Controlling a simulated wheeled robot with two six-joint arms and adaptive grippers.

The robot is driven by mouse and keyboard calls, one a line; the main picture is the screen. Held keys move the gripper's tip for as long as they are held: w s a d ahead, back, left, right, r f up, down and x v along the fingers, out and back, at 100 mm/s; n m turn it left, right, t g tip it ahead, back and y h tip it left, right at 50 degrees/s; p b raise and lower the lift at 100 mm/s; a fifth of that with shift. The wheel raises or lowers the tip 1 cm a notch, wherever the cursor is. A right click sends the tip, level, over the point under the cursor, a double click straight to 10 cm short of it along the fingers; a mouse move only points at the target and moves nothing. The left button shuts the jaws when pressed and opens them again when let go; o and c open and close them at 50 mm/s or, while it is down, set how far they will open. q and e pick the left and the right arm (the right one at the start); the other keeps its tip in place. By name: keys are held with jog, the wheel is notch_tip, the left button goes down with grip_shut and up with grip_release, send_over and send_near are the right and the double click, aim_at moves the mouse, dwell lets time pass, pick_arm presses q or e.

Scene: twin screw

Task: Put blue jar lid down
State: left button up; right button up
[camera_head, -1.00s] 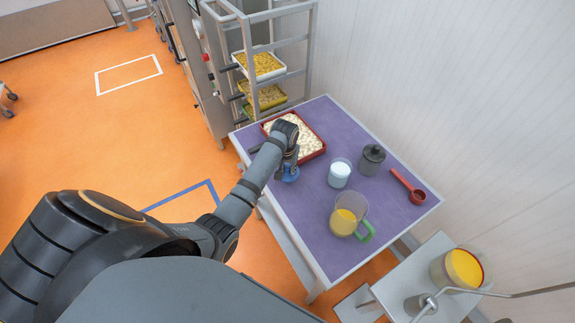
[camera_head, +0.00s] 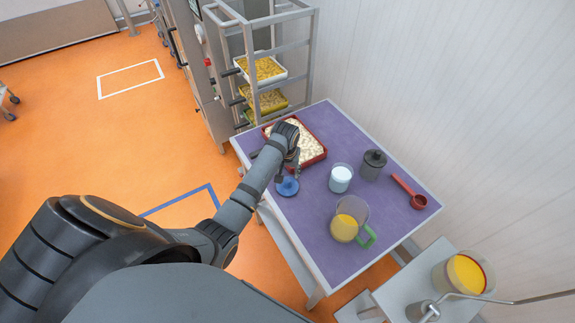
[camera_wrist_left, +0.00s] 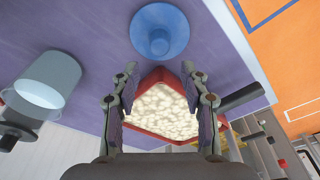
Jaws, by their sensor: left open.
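The blue jar lid (camera_head: 287,187) lies on the purple table (camera_head: 300,222) near its left edge. In the left wrist view the lid (camera_wrist_left: 159,32) shows as a blue disc with a round knob, beyond the fingertips and apart from them. My left gripper (camera_head: 293,172) is just above and behind the lid in the head view. In the left wrist view its two fingers (camera_wrist_left: 159,75) are spread with nothing between them. The right gripper is not in view.
A red tray (camera_head: 318,156) of pale pieces lies behind the lid. A glass jar with white contents (camera_head: 340,178), a dark grey jar (camera_head: 372,164), a red scoop (camera_head: 411,192) and a green-handled jug (camera_head: 345,224) stand to the right. Purple surface in front is clear.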

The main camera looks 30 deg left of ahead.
aim_at(287, 184)
pick_arm(q)
notch_tip(287, 184, up, 10)
jog(key=s+b, duration=0.1)
jog(key=b, duration=0.1)
jog(key=shift+s+d+r, duration=0.15)
jog(key=shift+s+d, duration=0.1)
jog(key=shift+s, duration=0.15)
jog(key=s+d+f+m+t, duration=0.1)
jog(key=s+f+m, duration=0.15)
jog(key=s, duration=0.75)
jog(key=s+d+f+m+t, duration=0.1)
jog(key=s+f, duration=0.2)
jog(key=s, duration=0.8)
jog(key=s+a+f+g+b, duration=0.1)
jog(key=a+f+b, duration=0.15)
jog(key=f, duration=1.35)
jog(key=s+a+f+g+b, duration=0.1)
jog(key=f+b, duration=0.3)
jog(key=f, duration=1.3)
jog(key=s+f+b, duration=0.4)
jog(key=s+f, duration=1.4)
jog(key=f, duration=0.2)
jog(key=shift+a+f+g, duration=0.3)
jog(key=shift+a+g, duration=0.1)
